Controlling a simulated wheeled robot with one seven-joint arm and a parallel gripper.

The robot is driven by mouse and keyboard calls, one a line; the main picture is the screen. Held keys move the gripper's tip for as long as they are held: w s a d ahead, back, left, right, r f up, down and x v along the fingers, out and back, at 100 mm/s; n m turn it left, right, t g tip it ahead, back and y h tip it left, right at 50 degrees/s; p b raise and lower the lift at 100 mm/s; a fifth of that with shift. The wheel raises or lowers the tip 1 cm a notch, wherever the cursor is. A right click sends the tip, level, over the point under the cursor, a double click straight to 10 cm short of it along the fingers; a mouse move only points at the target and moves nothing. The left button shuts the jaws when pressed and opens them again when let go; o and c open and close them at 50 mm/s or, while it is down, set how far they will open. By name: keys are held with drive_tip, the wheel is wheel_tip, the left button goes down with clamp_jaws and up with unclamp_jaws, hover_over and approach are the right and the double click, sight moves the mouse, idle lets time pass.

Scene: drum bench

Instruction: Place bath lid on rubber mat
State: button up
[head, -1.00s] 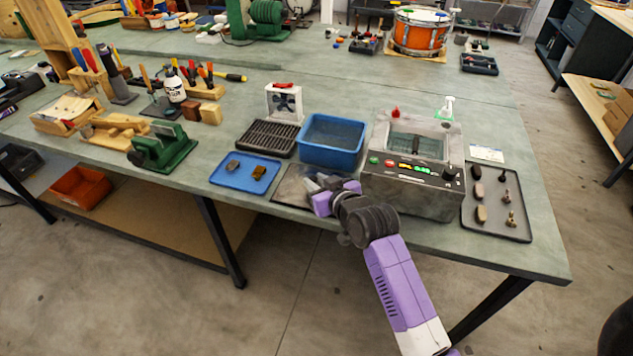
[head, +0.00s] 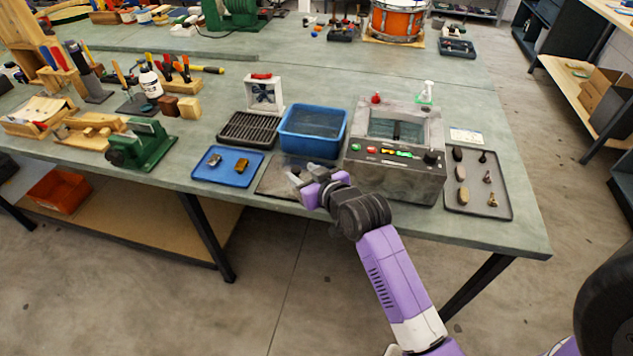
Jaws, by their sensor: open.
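The rubber mat appears to be the dark square (head: 272,187) near the bench's front edge, between the blue tray and the grey bath machine. My gripper (head: 306,172) is open over the mat's right part and hides some of it. I see nothing held between the fingers. The grey bath (head: 398,188) stands to the right of the gripper, with lit controls on its front. Its top shows a pale frame around a greenish inner area. I cannot make out the bath lid for certain, nor whether a flat lid lies on the mat.
A blue basin (head: 313,134) stands just behind the gripper. A blue tray (head: 226,177) with two small blocks is left of the mat, and a black rack (head: 248,130) is behind it. A dark tray (head: 477,202) with several small parts is right of the bath.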

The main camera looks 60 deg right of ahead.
drive_tip(key=s+a+r+n+t+y, duration=0.1)
drive_tip(key=s+a+r+n+y, duration=0.1)
drive_tip(key=s+a, duration=1.1)
drive_tip(key=s+a+r+n+t+y, duration=0.1)
drive_tip(key=s+a+r+n+y, duration=0.2)
drive_tip(key=s+a, duration=1)
drive_tip(key=s, duration=0.4)
drive_tip(key=shift+r+y, duration=0.15)
drive_tip(key=shift+y, duration=0.25)
